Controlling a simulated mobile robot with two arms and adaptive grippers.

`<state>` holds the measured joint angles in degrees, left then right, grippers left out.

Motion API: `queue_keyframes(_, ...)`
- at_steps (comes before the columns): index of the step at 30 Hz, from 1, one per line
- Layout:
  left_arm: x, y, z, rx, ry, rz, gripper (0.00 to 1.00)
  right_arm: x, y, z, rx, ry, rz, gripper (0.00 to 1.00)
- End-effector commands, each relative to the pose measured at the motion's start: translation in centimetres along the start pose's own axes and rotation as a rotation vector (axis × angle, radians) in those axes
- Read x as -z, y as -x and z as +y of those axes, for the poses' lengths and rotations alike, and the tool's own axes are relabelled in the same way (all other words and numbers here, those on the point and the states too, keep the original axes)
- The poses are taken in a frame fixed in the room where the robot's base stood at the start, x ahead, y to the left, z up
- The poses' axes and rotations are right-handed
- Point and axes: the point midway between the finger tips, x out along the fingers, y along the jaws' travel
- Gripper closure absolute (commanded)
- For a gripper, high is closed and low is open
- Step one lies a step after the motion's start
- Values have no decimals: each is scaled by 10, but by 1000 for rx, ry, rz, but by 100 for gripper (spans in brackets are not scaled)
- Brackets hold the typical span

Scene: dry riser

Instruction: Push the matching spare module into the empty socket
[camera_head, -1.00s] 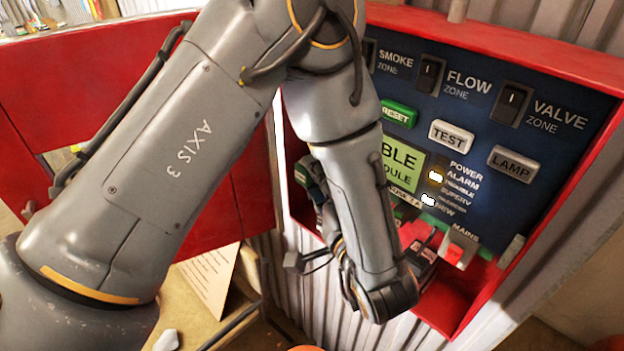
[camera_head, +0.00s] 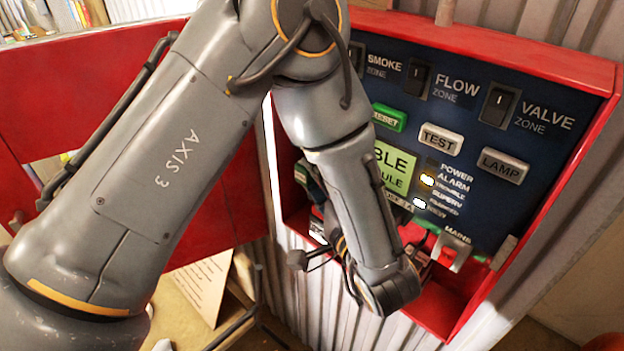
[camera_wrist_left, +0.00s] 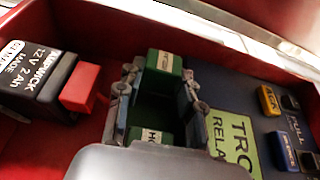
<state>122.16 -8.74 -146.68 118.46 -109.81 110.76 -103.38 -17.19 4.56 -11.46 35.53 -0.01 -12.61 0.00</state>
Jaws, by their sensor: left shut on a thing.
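My left gripper (camera_wrist_left: 157,98) shows in the left wrist view, its two grey fingers on either side of a dark green module (camera_wrist_left: 155,108). It is shut on this module, whose face is in shadow. It is down among the green parts along the bottom of the panel. A labelled green block (camera_wrist_left: 164,66) shows beyond the fingers and another green block (camera_wrist_left: 152,136) on the near side. How deep the held module sits, and the socket itself, I cannot tell. In the head view my forearm and wrist hide most of the gripper.
A black 12V battery (camera_wrist_left: 37,78) with a red connector (camera_wrist_left: 84,88) lies left of the fingers. The blue panel (camera_head: 455,110) carries switches and buttons, with the MAINS switch (camera_head: 457,248) low down. The red cabinet rim (camera_head: 560,68) surrounds it.

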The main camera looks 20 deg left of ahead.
Motion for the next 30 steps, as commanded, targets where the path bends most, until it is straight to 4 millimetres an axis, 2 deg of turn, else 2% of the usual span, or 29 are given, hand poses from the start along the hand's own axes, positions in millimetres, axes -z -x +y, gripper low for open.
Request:
queue_keyframes(11,7,-3,0,1,1,0,100,0,-1,0,0,0,0,60)
queue_keyframes(30,3,-2,-2,4,2,-1,100,0,2,0,0,0,0,60)
